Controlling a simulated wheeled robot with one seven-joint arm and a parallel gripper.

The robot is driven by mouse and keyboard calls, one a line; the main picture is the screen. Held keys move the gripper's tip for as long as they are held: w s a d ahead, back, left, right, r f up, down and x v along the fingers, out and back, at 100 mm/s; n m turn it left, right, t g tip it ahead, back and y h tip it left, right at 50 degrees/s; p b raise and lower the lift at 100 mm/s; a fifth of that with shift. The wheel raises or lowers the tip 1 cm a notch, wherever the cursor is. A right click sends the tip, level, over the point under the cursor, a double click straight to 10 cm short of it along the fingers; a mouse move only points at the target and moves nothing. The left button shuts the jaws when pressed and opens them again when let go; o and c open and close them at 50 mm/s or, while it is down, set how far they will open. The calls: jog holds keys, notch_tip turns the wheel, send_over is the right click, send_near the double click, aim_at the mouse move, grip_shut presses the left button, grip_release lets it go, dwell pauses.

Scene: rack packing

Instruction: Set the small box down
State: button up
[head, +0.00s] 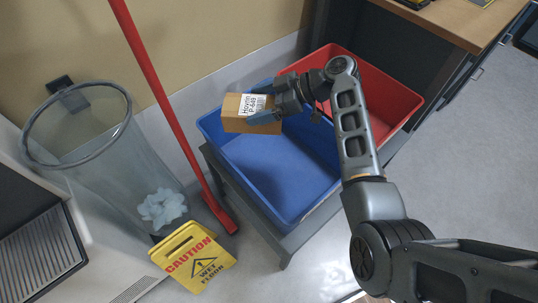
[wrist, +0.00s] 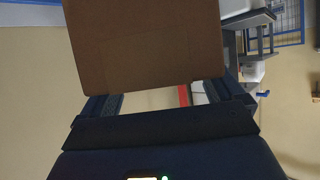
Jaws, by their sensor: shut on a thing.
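The small box (head: 236,122) is brown cardboard with a white printed label. In the head view it is held at the back left of the blue bin (head: 270,168), over its rim; I cannot tell whether it touches the bin. My gripper (head: 262,114) is shut on the box from its right side. In the wrist view the box's plain brown face (wrist: 145,45) fills the upper middle, between the two dark fingers (wrist: 165,100). The blue bin looks empty in the part that shows.
A red bin (head: 395,92) stands behind the blue one, on a grey stand (head: 285,250). A clear trash bin (head: 70,130), a red pole (head: 150,70) and a yellow caution sign (head: 195,262) are at the left. A wooden desk (head: 470,28) is at the top right.

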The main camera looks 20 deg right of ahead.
notch_tip(320, 180, down, 28)
jog(key=b, duration=0.8)
jog(key=shift+r, duration=0.1)
jog(key=o, duration=0.8)
jog(key=shift+o, duration=0.2)
jog(key=shift+r, duration=0.1)
jog(key=p+v, duration=0.2)
jog(key=v, duration=0.5)
jog(key=shift+d, duration=0.25)
jog(key=shift+s+r, duration=0.1)
